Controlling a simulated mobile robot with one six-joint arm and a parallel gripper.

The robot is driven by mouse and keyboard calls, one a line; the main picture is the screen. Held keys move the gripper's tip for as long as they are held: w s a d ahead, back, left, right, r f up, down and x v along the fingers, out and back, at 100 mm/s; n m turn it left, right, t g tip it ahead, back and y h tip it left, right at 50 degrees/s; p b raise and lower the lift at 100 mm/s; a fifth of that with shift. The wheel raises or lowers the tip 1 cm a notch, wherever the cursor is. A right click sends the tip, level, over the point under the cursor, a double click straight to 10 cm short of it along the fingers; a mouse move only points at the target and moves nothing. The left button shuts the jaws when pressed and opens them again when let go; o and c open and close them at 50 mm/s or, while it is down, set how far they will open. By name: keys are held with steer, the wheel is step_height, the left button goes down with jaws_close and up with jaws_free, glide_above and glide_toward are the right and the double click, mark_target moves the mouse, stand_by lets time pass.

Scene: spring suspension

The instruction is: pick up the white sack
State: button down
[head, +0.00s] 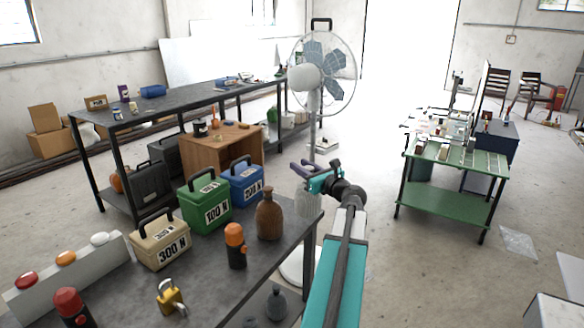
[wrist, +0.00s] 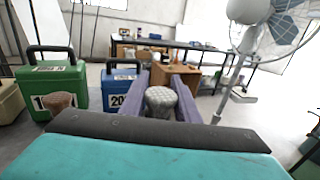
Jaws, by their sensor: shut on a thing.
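The white sack (head: 308,201) looks pale and textured, and it hangs just below my gripper (head: 308,172) near the far right corner of the dark table. In the wrist view, its bumpy pale grey-white top (wrist: 161,98) sits between the two purple fingers of my gripper (wrist: 163,90). The fingers are closed on it. The lower part of the sack is hidden in the wrist view. I cannot tell whether its bottom touches the table.
The dark table (head: 215,283) carries a brown bottle (head: 269,216), blue (head: 246,184), green (head: 205,205) and tan (head: 161,243) weight boxes, an orange-capped flask (head: 235,248) and a padlock (head: 170,297). A standing fan (head: 322,75) is behind the gripper. Open floor lies toward the green table (head: 452,192).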

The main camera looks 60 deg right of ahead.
steer(key=v, duration=0.5)
steer(key=b+v, duration=0.1)
steer(key=v, duration=0.1)
steer(key=shift+s+d+r, duration=0.15)
steer(key=shift+s+r, duration=0.25)
steer(key=shift+s, duration=0.15)
